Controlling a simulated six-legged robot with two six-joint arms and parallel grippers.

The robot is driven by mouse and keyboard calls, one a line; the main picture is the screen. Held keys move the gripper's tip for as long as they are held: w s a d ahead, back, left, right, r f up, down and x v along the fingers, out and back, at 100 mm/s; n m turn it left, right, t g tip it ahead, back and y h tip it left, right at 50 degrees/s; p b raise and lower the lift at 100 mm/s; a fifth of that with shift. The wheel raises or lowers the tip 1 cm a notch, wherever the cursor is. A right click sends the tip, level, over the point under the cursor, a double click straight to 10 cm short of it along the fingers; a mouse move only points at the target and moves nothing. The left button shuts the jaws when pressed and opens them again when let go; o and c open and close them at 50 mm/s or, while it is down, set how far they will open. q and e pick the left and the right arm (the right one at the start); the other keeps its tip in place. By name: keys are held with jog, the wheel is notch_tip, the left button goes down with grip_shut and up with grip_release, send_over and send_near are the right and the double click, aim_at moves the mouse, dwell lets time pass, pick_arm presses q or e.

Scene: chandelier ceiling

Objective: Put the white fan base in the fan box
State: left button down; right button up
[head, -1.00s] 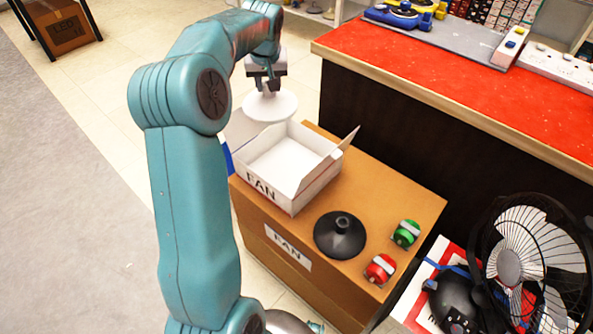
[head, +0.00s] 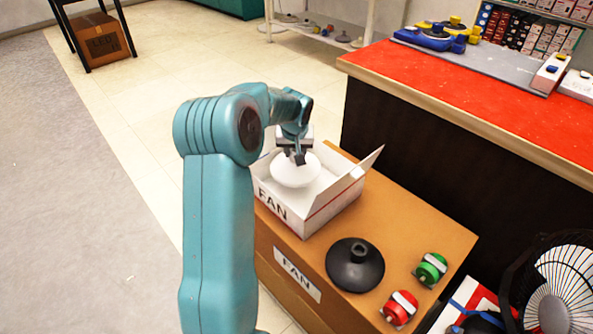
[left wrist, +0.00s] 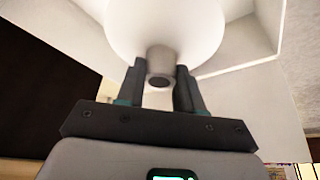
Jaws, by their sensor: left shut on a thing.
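The white fan base (head: 293,172) is a round white disc with a short stem. My left gripper (head: 298,155) is shut on its stem and holds it over the open fan box (head: 330,203). In the left wrist view the two fingers (left wrist: 160,90) grip the stem, with the white disc (left wrist: 165,25) beyond them and pale box walls around it. The fan box is white, marked FAN, with raised flaps, on the brown cabinet. I cannot tell whether the base touches the box floor. My right gripper is not in view.
On the brown cabinet (head: 400,225) stand a black fan base (head: 355,264), a green spool-like item (head: 431,268) and a red one (head: 399,307). A red-topped counter (head: 470,95) rises behind. A caged fan (head: 560,290) stands at the lower right.

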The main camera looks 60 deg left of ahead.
aim_at(295, 166)
pick_arm(q)
notch_tip(295, 166, down, 6)
jog(key=shift+f+b, duration=0.1)
jog(key=shift+b, duration=0.75)
jog(key=shift+f, duration=0.1)
jog(key=c, duration=0.7)
grip_release()
jog(key=shift+c, duration=0.2)
jog(key=shift+d+r, duration=0.1)
jog(key=shift+r, duration=0.4)
jog(key=p+v, duration=0.3)
jog(key=v, duration=0.7)
jog(key=shift+s, duration=0.1)
jog(key=shift+s+d+r, duration=0.1)
jog(key=shift+d+r, duration=0.2)
jog(key=shift+r, duration=0.25)
